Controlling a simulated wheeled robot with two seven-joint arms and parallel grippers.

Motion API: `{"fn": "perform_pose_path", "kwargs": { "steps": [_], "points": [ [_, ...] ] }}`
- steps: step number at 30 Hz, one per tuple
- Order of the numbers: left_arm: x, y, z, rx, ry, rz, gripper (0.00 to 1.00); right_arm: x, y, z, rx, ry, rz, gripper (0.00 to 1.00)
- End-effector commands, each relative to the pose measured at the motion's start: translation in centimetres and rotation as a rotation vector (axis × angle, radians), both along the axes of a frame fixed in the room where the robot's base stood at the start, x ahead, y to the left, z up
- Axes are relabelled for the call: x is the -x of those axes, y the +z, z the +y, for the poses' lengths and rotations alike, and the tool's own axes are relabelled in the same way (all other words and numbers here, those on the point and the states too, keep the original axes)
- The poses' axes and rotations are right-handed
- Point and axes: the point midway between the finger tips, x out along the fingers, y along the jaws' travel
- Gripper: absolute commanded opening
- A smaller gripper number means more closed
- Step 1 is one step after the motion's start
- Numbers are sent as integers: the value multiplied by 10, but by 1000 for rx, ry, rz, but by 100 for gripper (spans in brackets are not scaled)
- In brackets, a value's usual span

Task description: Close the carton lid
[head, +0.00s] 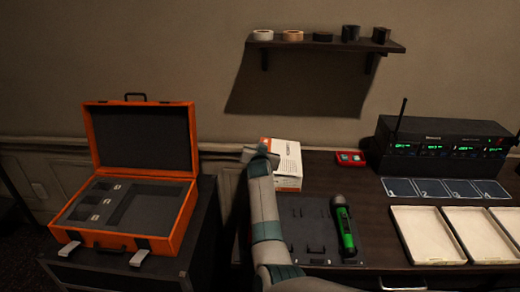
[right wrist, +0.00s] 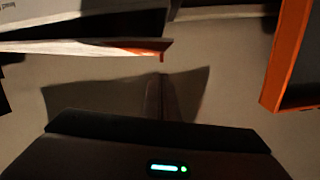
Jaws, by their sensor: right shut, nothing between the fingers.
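The carton (head: 288,160), a small white box with orange print, stands at the back left of the desk. My right arm reaches up from the bottom of the head view. Its gripper (head: 256,153) is at the carton's left side and covers part of it; the fingertips are not clear. In the right wrist view, white panels of the carton (right wrist: 80,48) with an orange edge show at upper left, with a dark gap between them. The exact lid angle cannot be told. My right gripper is shut and empty. My left gripper is not in view.
An open orange case (head: 190,215) stands on a dark cabinet at left. A green-bodied microphone (head: 345,228) lies on a dark mat. White trays (head: 427,235) and a black receiver (head: 440,148) are at right. A shelf (head: 325,43) hangs above.

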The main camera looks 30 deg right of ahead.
Motion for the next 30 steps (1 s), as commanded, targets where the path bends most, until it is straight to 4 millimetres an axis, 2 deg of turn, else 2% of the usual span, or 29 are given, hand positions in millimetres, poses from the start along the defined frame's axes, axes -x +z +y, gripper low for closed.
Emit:
{"fn": "perform_pose_path", "kwargs": {
  "steps": [4, 11, 13, 30],
  "points": [
    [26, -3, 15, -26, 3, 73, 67, -1, 13, -3, 1, 0, 0, 0],
    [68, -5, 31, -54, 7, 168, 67, -4, 30, -8, 0, 1, 1, 0],
    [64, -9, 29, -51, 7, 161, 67, 3, 27, -3, -1, 1, 0, 0],
    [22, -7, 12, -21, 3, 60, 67, 65, 46, 33, 0, 2, -1, 0]
  ]
}}
